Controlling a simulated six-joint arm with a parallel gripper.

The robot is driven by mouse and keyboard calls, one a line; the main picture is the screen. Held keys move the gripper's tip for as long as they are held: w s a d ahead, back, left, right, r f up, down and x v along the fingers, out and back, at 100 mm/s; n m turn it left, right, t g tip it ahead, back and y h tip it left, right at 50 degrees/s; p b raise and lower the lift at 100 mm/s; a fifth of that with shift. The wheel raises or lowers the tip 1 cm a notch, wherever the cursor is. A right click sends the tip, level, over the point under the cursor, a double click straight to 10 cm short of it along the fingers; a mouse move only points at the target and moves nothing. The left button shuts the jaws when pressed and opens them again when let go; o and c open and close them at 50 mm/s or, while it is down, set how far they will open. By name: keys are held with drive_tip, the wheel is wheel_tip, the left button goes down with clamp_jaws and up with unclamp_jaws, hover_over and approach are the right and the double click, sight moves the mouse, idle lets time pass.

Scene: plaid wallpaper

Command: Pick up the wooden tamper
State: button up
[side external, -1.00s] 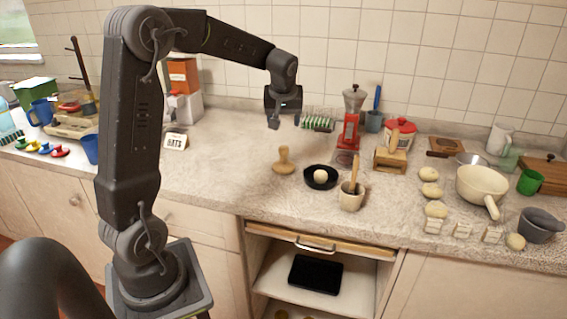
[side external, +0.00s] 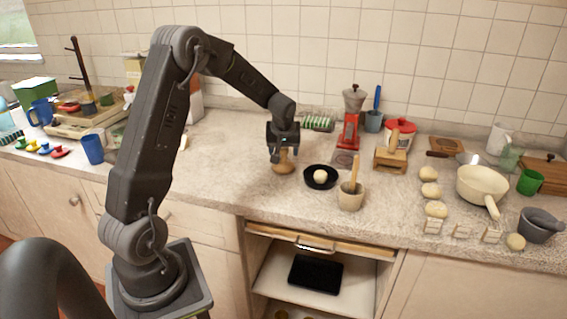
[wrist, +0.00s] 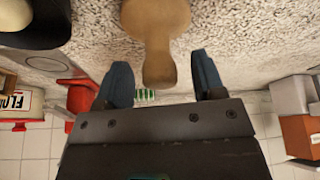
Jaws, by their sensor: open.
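The wooden tamper (side external: 283,166) stands upright on the counter, its wide base down and its handle up. My gripper (side external: 283,156) is at the tamper's handle, and its fingers partly hide the handle in the side view. In the wrist view the tamper (wrist: 157,40) shows at the top centre, its handle end pointing down the picture toward the space between my fingers. My gripper (wrist: 162,80) is open there, with a visible gap between each finger and the handle. No contact shows.
A black bowl (side external: 333,180) with a pale ball in it sits just right of the tamper. A red grinder (side external: 348,132) stands behind to the right. The counter left of the tamper is clear.

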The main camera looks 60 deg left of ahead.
drive_tip(key=c, duration=1)
drive_tip(key=shift+r, duration=0.15)
drive_tip(key=shift+c, duration=0.2)
wheel_tip(320, 180, up, 4)
drive_tip(key=shift+r, duration=0.1)
drive_tip(key=s+a+r, duration=0.5)
drive_tip(key=s+r, duration=0.1)
drive_tip(key=s, duration=0.4)
drive_tip(key=shift+a+r, duration=0.25)
drive_tip(key=shift+a, duration=0.1)
drive_tip(key=shift+s, duration=0.1)
